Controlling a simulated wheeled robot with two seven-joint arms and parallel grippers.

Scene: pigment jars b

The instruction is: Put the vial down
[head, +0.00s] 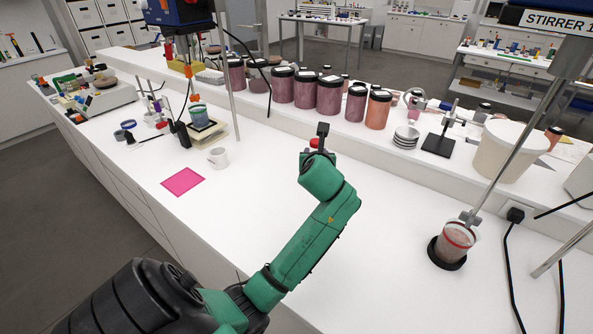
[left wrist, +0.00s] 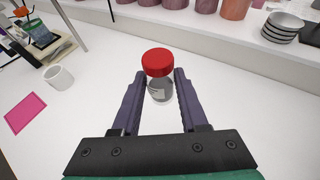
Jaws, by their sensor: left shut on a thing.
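The vial (left wrist: 160,89) is a small clear bottle with a red cap and a pale label, seen in the left wrist view. My left gripper (left wrist: 160,87) is shut on it, one dark finger on each side, and the vial looks about upright. In the head view only a bit of its red cap (head: 314,143) shows beside my left gripper (head: 320,146); the gripper and arm hide the rest. I cannot tell whether its base touches the white counter (head: 265,185). My right gripper is not in view.
A flat pink square (head: 183,181) lies left on the counter, near a white mug (head: 218,157). Several pigment jars (head: 329,95) line the raised shelf behind. Stacked bowls (head: 405,137) stand right of them. A beaker (head: 455,240) sits at the right. The counter around the arm is clear.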

